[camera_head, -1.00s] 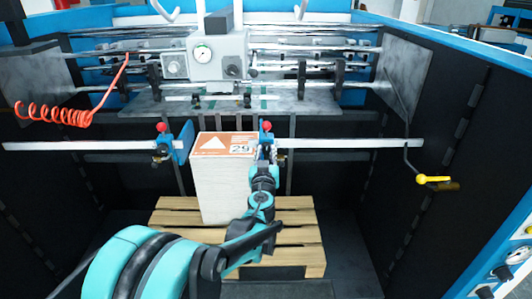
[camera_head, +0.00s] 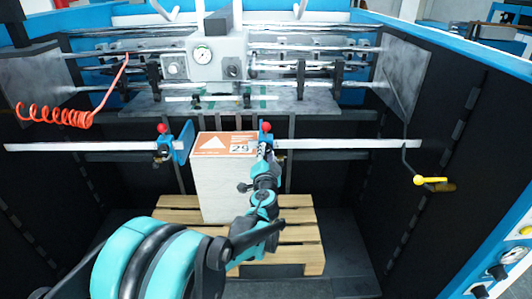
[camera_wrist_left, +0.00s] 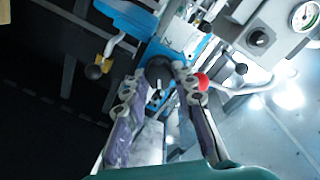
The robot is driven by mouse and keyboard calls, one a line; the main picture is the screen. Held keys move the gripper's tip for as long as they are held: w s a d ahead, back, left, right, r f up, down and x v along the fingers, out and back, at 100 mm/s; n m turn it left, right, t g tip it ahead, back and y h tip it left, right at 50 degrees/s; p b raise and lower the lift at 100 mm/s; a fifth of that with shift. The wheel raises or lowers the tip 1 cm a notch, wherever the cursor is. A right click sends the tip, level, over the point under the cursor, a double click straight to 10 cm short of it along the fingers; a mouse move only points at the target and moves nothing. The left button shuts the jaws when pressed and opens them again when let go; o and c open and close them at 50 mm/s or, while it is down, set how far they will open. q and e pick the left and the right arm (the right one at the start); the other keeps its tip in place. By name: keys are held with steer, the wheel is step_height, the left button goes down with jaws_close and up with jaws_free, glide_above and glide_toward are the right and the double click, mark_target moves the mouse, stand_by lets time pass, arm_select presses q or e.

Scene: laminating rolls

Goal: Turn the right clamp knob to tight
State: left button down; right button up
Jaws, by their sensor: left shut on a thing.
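The right clamp is a blue block (camera_head: 262,138) on the white rail with a red ball (camera_head: 266,126) on top. It stands at the right edge of the paper stack. My left gripper (camera_head: 264,152) reaches up to this clamp and partly hides it. In the left wrist view, the two fingers of my left gripper (camera_wrist_left: 158,74) are shut on the clamp's round black knob (camera_wrist_left: 158,67). The red ball (camera_wrist_left: 202,83) is beside the right finger. The knob's turn position cannot be read. My right gripper is not in view.
The left clamp (camera_head: 164,146) stands at the stack's other side. The paper stack (camera_head: 222,185) sits on a wooden pallet (camera_head: 300,235). A crank with a yellow handle (camera_head: 432,180) hangs at right. A gauge box (camera_head: 218,55) is above.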

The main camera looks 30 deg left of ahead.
arm_select(q)
steer(key=m, duration=0.6)
steer(key=shift+d, duration=0.1)
steer(key=shift+y, duration=0.3)
stand_by(0.3)
steer(key=c, duration=1.2)
jaws_free()
steer(key=shift+w, duration=0.1)
steer(key=v, duration=1.2)
steer(key=shift+r, duration=0.1)
